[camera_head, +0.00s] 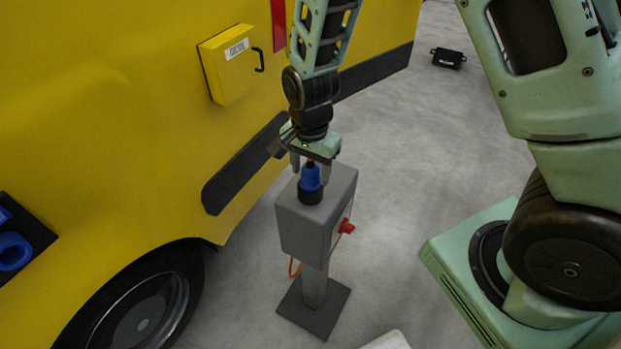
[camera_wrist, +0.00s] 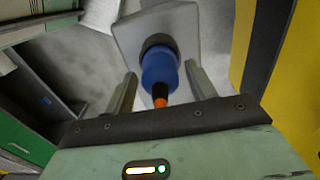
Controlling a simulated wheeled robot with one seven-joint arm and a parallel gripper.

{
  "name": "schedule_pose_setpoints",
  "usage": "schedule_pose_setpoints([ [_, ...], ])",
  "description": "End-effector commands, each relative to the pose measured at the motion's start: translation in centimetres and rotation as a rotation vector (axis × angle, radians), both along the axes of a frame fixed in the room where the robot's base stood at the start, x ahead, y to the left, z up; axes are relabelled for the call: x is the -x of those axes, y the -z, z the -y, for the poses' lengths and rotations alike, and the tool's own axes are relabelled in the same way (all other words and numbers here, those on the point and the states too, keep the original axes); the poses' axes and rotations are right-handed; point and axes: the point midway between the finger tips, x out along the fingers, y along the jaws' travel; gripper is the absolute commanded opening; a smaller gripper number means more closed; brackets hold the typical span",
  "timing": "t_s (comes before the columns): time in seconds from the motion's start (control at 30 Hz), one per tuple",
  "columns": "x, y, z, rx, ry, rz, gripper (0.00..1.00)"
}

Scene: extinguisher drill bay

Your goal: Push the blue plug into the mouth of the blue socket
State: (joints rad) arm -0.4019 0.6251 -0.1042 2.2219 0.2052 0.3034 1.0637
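The blue plug (camera_head: 311,179) stands upright in a black holder on top of a grey pedestal box (camera_head: 303,228). In the wrist view the plug (camera_wrist: 160,70) shows a blue body with an orange end towards me. My gripper (camera_head: 310,172) is above the pedestal, pointing down, with a finger on each side of the plug. In the wrist view, gaps show between the plug and both fingers, so the gripper is open. The blue socket (camera_head: 14,250) is on a black panel on the yellow vehicle's side, at the left edge and partly cut off.
The yellow vehicle (camera_head: 110,130) fills the left, with a black wheel (camera_head: 140,310) below. A yellow box with a handle (camera_head: 230,65) sticks out of its side. A red knob (camera_head: 346,226) is on the pedestal. Grey floor right of the pedestal is mostly clear; a small black case (camera_head: 448,57) lies farther back.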

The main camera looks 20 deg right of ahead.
Motion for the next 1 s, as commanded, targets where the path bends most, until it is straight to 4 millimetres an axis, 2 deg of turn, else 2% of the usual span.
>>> schedule_pose_setpoints([
  [0.03, 0.0, 0.0, 0.0, 0.000, 0.000, 0.000, 0.42],
  [0.13, 0.0, 0.0, 0.0, 0.000, 0.000, 0.000, 0.14],
  [0.17, 0.0, 0.0, 0.0, 0.000, 0.000, 0.000, 0.10],
  [0.37, 0.0, -0.2, 0.0, -0.001, 0.000, 0.001, 0.10],
  [1.0, 0.0, -2.7, 0.0, 0.000, 0.000, 0.001, 0.10],
])
